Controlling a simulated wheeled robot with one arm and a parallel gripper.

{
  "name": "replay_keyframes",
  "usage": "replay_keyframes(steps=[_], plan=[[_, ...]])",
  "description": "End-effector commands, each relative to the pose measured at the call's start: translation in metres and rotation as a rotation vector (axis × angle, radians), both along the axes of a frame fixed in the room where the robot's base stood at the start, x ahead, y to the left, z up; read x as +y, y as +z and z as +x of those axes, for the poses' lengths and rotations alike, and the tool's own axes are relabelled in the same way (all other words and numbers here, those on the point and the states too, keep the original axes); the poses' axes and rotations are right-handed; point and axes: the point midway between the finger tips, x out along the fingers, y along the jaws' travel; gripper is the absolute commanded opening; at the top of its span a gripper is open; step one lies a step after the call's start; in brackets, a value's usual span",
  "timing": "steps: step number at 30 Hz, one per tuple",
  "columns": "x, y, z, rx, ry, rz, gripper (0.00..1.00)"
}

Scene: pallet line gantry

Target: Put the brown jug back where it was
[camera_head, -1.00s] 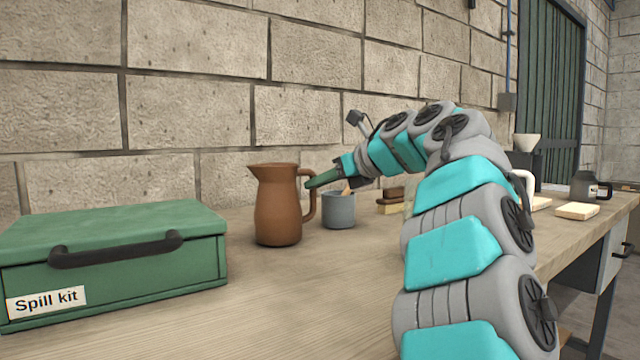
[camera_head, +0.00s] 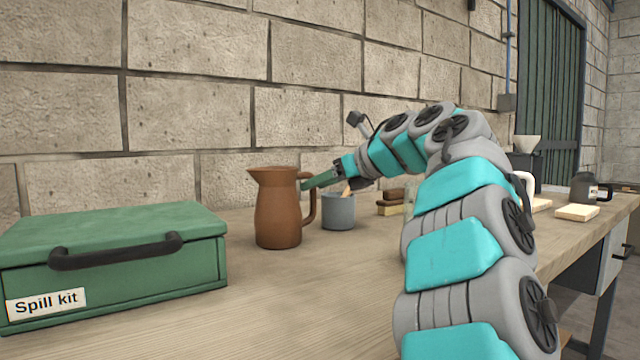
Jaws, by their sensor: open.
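The brown jug (camera_head: 277,212) stands upright on the wooden workbench (camera_head: 290,295), to the right of the green spill kit box. Its spout points left and its handle is on the right. My gripper (camera_head: 308,183) is open, with its green fingers at the upper part of the jug's handle. Whether the fingers touch the handle cannot be told from this view.
The green spill kit box (camera_head: 115,255) fills the left of the bench. A grey cup (camera_head: 338,212) stands just right of the jug, below my gripper. The bench front is clear. A block wall (camera_head: 190,110) rises behind.

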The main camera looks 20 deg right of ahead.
Motion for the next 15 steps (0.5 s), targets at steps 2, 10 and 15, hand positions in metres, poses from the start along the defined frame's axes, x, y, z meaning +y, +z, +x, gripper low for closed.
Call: replay_keyframes(steps=[2,10,15], plan=[[-0.006,0.005,-0.009,-0.002,-0.003,0.0,0.49],[-0.032,0.027,-0.054,-0.005,-0.003,0.0,0.49],[-0.046,0.038,-0.078,-0.002,-0.002,0.0,0.49]])
